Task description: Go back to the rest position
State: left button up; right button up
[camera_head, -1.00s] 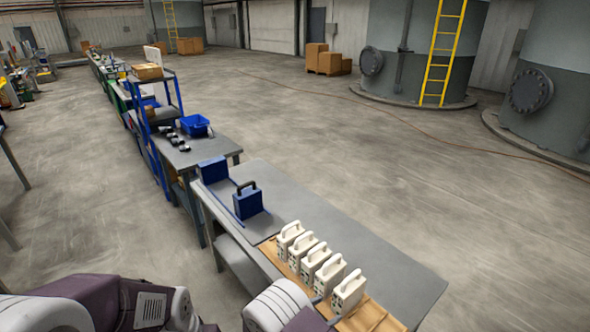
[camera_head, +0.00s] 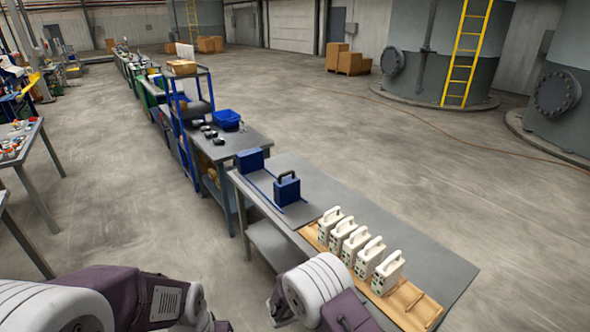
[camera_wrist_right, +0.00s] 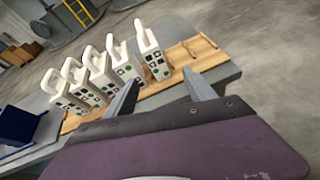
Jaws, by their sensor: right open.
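My right gripper (camera_wrist_right: 160,92) is open in the right wrist view, its two fingers apart with nothing between them. It is near the wooden rack (camera_head: 412,302) on the grey bench (camera_head: 335,185). Several white handled blocks (camera_head: 388,272) stand in a row on the rack; the nearest (camera_wrist_right: 150,52) shows beyond the fingers. Its front has green and black marks. In the head view my right arm is at the bottom middle, and its fingers are not clear. My left arm is at the lower left; its gripper is out of the picture.
A blue block with a black handle (camera_head: 287,190) and a blue end block (camera_head: 250,160) stand on the bench's far part. Beyond are a dark table with a blue bin (camera_head: 227,118) and a blue shelf (camera_head: 180,110). Open floor (camera_head: 440,180) lies right.

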jog(key=s+d+r+m+g+y, duration=0.2)
jog(key=s+d+r+m+g, duration=0.4)
jog(key=s+d+r+m, duration=0.5)
jog(key=s+a+f+m+g+y, duration=0.1)
jog(key=s+f+m+y, duration=0.1)
jog(key=s+m+y, duration=0.45)
jog(key=s+a+f+m+t+y, duration=0.1)
jog(key=s+a+f+m+y, duration=0.1)
jog(key=a+m, duration=0.3)
jog(key=s+a+y, duration=0.1)
jog(key=a, duration=0.2)
jog(key=shift+a+f+t, duration=0.15)
jog(key=shift+a+t, duration=0.15)
jog(key=shift+s, duration=0.1)
